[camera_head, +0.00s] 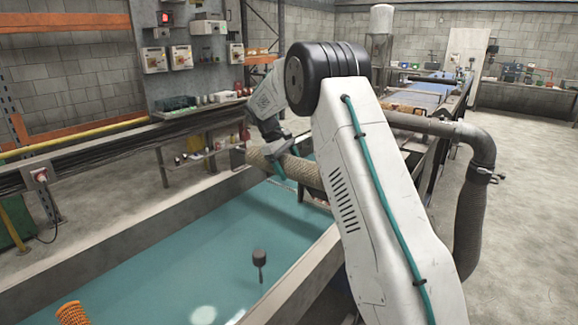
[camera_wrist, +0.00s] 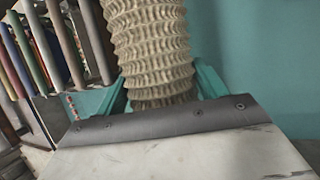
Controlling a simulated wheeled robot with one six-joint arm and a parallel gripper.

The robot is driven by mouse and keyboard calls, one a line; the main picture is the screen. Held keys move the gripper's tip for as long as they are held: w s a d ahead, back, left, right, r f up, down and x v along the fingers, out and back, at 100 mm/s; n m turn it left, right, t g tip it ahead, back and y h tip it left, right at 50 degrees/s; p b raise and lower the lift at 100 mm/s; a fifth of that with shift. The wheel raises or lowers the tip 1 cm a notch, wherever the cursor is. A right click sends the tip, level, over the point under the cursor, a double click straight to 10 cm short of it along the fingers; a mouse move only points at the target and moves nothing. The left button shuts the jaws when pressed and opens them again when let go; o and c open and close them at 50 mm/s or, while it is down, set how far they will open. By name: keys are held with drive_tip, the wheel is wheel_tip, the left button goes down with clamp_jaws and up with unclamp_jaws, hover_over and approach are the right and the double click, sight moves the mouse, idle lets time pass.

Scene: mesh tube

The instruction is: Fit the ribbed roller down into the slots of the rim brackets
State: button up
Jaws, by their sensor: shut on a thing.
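The beige ribbed roller (camera_head: 304,172) lies crosswise over the tank, partly hidden behind my arm in the head view. It fills the upper middle of the wrist view (camera_wrist: 149,45). My gripper (camera_head: 278,163) is shut on the roller, with teal fingers on either side of it in the wrist view (camera_wrist: 160,88). The roller appears held above the teal surface. I cannot clearly make out the rim brackets or their slots; my arm covers part of the near rim.
The tank's concrete rim (camera_head: 110,258) surrounds the teal surface. A dark object on a thin stem (camera_head: 259,259) and an orange ribbed piece (camera_head: 72,313) show in the tank area. A shelf (camera_head: 205,158) and rails stand behind. Open floor (camera_head: 525,210) lies right.

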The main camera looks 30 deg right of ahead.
drive_tip(key=o, duration=1.7)
drive_tip(key=shift+c, duration=0.2)
